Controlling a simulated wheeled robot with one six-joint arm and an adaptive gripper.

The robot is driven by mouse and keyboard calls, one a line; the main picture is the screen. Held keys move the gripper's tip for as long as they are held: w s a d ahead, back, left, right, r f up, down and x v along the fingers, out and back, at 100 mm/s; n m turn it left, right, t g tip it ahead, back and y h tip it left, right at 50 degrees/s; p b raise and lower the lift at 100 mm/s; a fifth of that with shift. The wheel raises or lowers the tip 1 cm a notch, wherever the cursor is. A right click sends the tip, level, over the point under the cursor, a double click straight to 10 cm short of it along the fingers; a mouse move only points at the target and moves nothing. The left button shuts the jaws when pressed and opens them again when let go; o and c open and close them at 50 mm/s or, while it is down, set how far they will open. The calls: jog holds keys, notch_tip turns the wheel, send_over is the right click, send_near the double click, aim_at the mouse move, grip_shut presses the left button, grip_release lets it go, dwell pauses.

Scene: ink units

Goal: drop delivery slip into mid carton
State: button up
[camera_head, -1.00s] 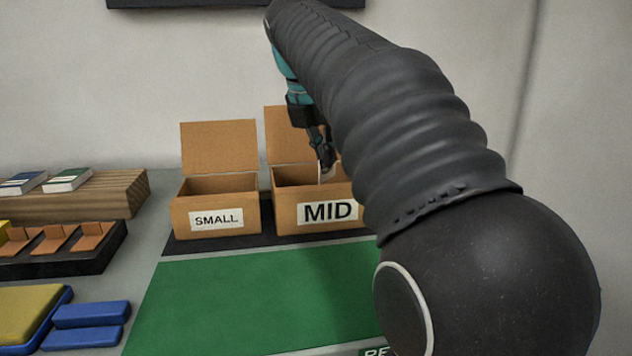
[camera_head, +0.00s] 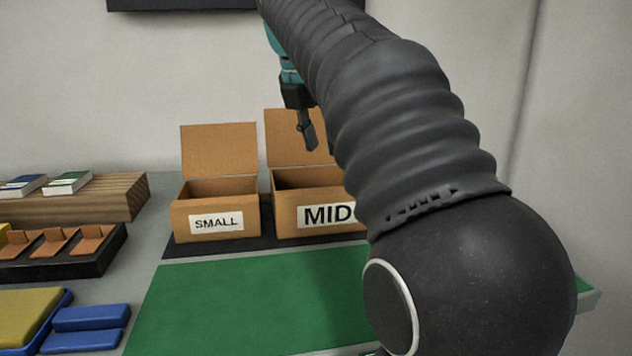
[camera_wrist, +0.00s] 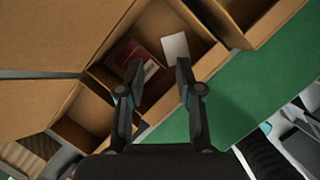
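The MID carton (camera_head: 285,212) stands open at the back of the table, its lid raised behind it and its right side hidden by my arm. In the wrist view, a white delivery slip (camera_wrist: 175,48) lies inside the carton beneath my fingers, beside a dark red item (camera_wrist: 137,62) with a pale label. The slip is apart from both fingers. My gripper (camera_wrist: 157,70) is open and empty above the carton. In the head view my gripper (camera_head: 309,138) shows above the carton's opening, in front of the lid; the slip is hidden there.
The SMALL carton (camera_head: 185,218) stands just left, also open. A green mat (camera_head: 240,305) lies clear in front. On the left are a wooden block with books (camera_head: 68,181), a black tray (camera_head: 75,268) with brown pieces, and blue items (camera_head: 90,316). Another carton (camera_wrist: 235,38) shows in the wrist view.

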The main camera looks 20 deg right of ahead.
jog(key=v, duration=0.8)
dwell(0.4)
